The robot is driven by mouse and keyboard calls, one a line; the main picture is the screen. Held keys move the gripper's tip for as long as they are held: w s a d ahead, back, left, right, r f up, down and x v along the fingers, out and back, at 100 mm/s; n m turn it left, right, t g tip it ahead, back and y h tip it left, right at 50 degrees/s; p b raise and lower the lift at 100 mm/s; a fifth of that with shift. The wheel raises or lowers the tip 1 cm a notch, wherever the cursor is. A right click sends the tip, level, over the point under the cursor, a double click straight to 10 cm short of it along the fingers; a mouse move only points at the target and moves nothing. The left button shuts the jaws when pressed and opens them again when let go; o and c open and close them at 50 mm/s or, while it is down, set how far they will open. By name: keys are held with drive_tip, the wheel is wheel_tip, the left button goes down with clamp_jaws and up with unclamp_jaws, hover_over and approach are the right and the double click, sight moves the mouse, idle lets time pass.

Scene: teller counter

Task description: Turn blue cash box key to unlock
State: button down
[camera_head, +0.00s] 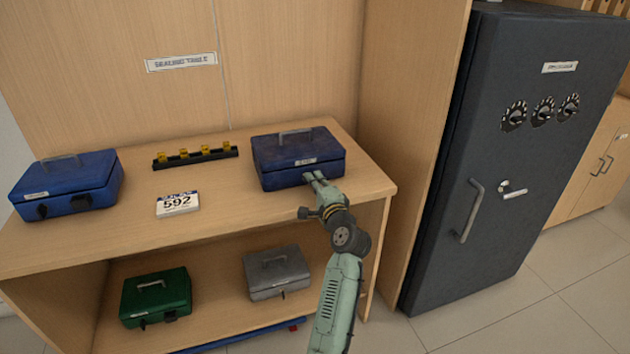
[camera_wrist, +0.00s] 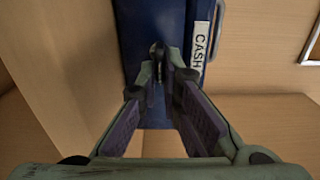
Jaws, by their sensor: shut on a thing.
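The dark blue cash box (camera_head: 299,155) stands closed on the right of the counter, its grey handle on top. My gripper (camera_head: 314,177) reaches its front face from below right. In the wrist view the same box (camera_wrist: 135,50) fills the upper middle, with a white label reading "CASH". My gripper (camera_wrist: 163,62) has its fingertips drawn together at the box front, shut on the small key there. The key is mostly hidden between the fingertips, so its turn angle cannot be told. A second, brighter blue cash box (camera_head: 65,185) stands at the left end of the counter.
A black rack with yellow pieces (camera_head: 196,156) and a 592 number plate (camera_head: 178,204) lie on the counter (camera_head: 225,200). Green (camera_head: 155,297) and grey (camera_head: 276,272) boxes sit on the lower shelf. A dark safe (camera_head: 520,150) stands beyond the wooden partition at right.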

drive_tip(key=c, duration=1.8)
unclamp_jaws()
drive_tip(key=shift+o, duration=0.2)
drive_tip(key=v, duration=1.2)
